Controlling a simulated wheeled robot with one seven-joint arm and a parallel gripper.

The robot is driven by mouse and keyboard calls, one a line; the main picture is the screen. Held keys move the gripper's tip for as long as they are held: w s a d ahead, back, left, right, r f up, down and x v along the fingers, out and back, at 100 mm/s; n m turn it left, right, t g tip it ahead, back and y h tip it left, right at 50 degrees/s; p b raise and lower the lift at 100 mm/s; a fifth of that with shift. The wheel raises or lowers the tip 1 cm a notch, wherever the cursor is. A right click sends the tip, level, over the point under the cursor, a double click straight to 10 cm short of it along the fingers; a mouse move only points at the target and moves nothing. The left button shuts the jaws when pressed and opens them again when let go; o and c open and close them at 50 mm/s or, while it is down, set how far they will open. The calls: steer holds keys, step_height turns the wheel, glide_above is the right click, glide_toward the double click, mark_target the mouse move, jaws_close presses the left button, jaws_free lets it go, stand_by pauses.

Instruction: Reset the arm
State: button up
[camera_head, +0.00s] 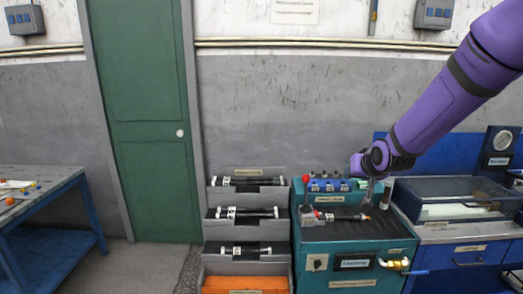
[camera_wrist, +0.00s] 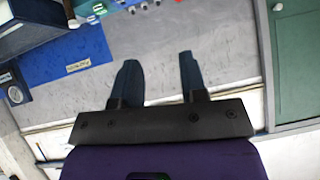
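My purple arm comes in from the upper right of the head view. My gripper (camera_head: 369,192) hangs at its end, over the right part of the teal workbench (camera_head: 350,255). In the wrist view my gripper (camera_wrist: 157,62) shows two dark fingers spread apart with nothing between them. The grey wall shows beyond them. A hydraulic cylinder part (camera_head: 340,217) lies on the bench top, left of and below my gripper. Whether the fingers touch anything on the bench is too small to tell.
A red-knobbed lever (camera_head: 306,180) and a blue valve block (camera_head: 328,186) stand on the bench. A grey rack (camera_head: 220,196) with several cylinders and an orange bin (camera_head: 246,284) is to the left. A glass-topped blue cabinet (camera_head: 455,198) is right. A green door (camera_head: 150,130) is behind.

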steer(key=s+d+r+g+h, duration=0.1)
steer(key=s+r, duration=0.4)
steer(key=s, duration=0.4)
steer(key=s+d+r+g, duration=0.1)
steer(key=s+r, duration=0.5)
steer(key=s, duration=0.3)
steer(key=s+d+r+g, duration=0.1)
steer(key=s+g, duration=0.2)
steer(key=s, duration=1.6)
steer(key=shift+r+n, duration=0.2)
steer(key=shift+n, duration=0.2)
